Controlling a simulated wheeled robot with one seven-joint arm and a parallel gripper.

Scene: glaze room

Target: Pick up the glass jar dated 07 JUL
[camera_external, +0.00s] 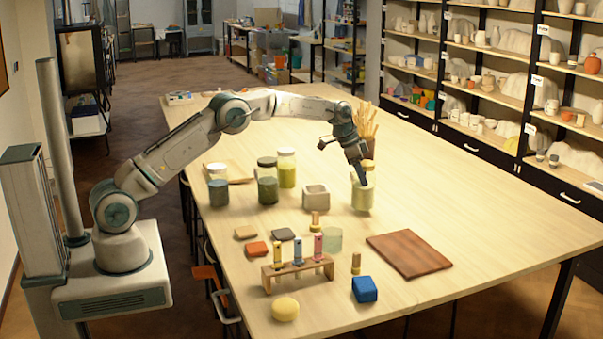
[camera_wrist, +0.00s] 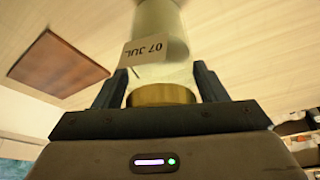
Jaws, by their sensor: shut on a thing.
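The glass jar dated 07 JUL (camera_external: 363,198) is pale, with greenish-yellow contents, toward the middle of the table. In the wrist view the jar (camera_wrist: 165,72) has a brass-coloured lid towards my palm and a tan tag (camera_wrist: 146,51) reading "07 JUL", upside down. My gripper (camera_external: 361,182) comes down on the jar from above and is shut on its upper part; in the wrist view the fingers (camera_wrist: 161,83) stand on both sides of it. I cannot tell whether the jar's base touches the table.
Other jars stand to the left: dark green (camera_external: 267,188), yellow-green (camera_external: 287,170) and blue-grey (camera_external: 218,190). A square stone pot (camera_external: 316,197) is nearer, left of the held jar. A brown board (camera_external: 408,254) lies front right. The table (camera_external: 480,205) is clear at right.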

